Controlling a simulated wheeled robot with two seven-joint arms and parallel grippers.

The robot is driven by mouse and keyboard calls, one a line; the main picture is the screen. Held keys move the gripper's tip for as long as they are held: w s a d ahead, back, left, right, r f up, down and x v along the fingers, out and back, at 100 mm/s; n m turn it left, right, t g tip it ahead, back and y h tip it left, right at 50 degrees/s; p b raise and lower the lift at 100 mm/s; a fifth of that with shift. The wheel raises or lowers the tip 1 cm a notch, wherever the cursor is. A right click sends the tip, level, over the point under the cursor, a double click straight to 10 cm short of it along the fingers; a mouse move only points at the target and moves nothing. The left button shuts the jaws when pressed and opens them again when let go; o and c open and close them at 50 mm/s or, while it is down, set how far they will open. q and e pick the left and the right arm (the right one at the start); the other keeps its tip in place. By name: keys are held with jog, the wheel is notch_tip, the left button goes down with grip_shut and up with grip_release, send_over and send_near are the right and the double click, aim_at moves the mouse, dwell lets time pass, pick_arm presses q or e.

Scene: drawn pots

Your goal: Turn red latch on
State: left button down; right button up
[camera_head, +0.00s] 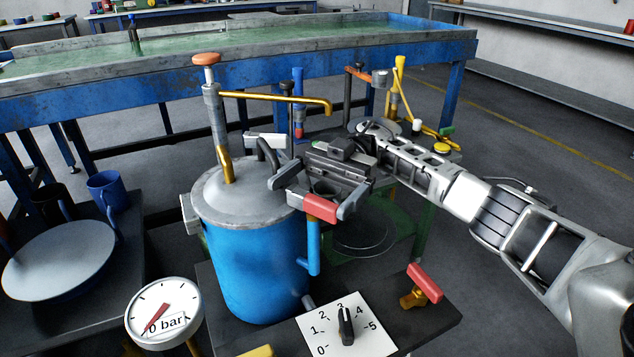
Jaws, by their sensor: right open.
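A red latch (320,208) sits at the upper right side of the blue pot (258,268), above a blue upright part. My right gripper (314,190) reaches in from the right and is open. Its fingers are spread at either side of the red latch, close to it; I cannot tell whether they touch. The gripper hides part of the latch and of the lid's right edge. A second red handle (425,283) is on a brass valve at the right of the stand. My left gripper is not in view.
The pot has a grey lid (245,192) with a tall pump and yellow spout (285,98). A gauge (164,313) reads 0 bar. A numbered dial (346,326) is in front. A blue mug (107,191) and plate (60,261) are at left. Valves stand behind my gripper.

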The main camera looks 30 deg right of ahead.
pick_arm(q)
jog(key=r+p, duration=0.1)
jog(key=p, duration=0.1)
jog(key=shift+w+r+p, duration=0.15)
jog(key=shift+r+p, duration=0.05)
jog(key=shift+p, duration=0.1)
pick_arm(e)
jog(key=s+a+r, duration=0.6)
jog(key=s+r, duration=0.5)
jog(key=s, duration=0.1)
jog(key=shift+s+r, duration=0.3)
jog(key=shift+r, duration=0.05)
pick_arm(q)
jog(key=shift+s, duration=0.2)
